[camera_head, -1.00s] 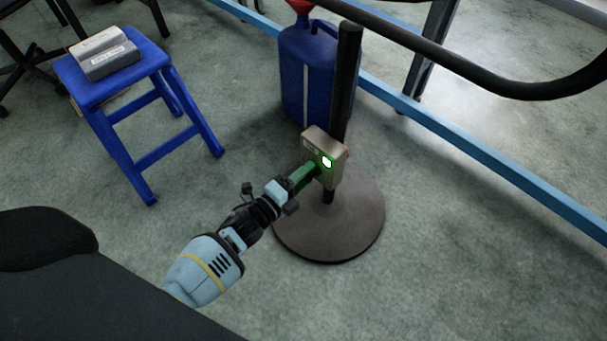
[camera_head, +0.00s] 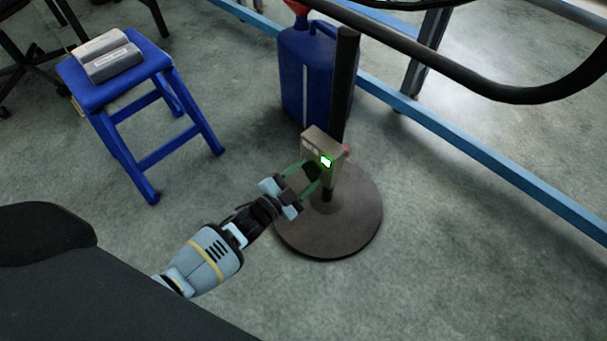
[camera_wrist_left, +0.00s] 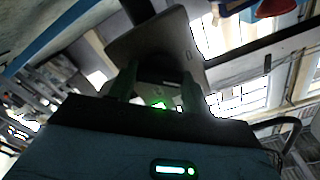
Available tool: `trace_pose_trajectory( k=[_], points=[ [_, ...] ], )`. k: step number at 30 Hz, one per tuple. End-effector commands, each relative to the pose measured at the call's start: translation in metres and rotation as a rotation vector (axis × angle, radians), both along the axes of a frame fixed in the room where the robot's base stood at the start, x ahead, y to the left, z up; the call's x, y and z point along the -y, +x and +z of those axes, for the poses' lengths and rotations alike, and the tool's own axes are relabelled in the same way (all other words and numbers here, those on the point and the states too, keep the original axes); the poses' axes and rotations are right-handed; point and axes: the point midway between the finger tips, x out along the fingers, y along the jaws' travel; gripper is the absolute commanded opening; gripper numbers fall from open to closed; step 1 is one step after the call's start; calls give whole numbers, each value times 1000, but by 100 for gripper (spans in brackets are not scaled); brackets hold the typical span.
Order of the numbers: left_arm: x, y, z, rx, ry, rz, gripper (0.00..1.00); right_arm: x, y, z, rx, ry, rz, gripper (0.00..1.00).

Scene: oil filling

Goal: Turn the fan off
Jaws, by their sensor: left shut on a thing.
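The fan's control box (camera_head: 320,147) is a beige-grey box on the dark pole (camera_head: 344,90), above the round base (camera_head: 345,225). A green-edged white light (camera_head: 326,161) glows on its front. A dark knob (camera_head: 311,171) is on the box's near face. My left gripper (camera_head: 309,176) reaches it from the lower left, its green fingers on either side of the knob and shut on it. In the left wrist view the fingers (camera_wrist_left: 158,80) meet the underside of the box (camera_wrist_left: 155,42); the knob between them is dark and hard to make out. My right gripper is not in view.
A blue jug (camera_head: 305,80) with a red top stands behind the pole. A blue stool (camera_head: 150,75) bearing grey boxes (camera_head: 106,55) is at the upper left. A blue rail (camera_head: 480,150) crosses behind. The floor right of the base is clear.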

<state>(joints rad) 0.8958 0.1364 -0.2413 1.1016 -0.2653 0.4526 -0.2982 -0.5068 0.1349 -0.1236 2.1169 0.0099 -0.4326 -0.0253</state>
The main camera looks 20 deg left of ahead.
Motion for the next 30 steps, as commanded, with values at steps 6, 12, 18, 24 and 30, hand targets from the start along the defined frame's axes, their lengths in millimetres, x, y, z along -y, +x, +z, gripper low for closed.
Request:
trace_pose_trajectory(
  k=[6, 12, 18, 24, 30],
  points=[
    [0, -1, -1, -71, -191, -1, 26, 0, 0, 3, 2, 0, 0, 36],
    [0, -1, -1, -133, -359, -1, 26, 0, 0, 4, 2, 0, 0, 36],
    [1, -1, -1, -182, -500, -1, 26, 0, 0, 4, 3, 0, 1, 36],
    [1, -1, -1, -217, -595, -1, 26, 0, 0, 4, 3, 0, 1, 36],
    [1, -1, -1, -236, -647, 0, 26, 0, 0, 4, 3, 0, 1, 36]
  ],
)
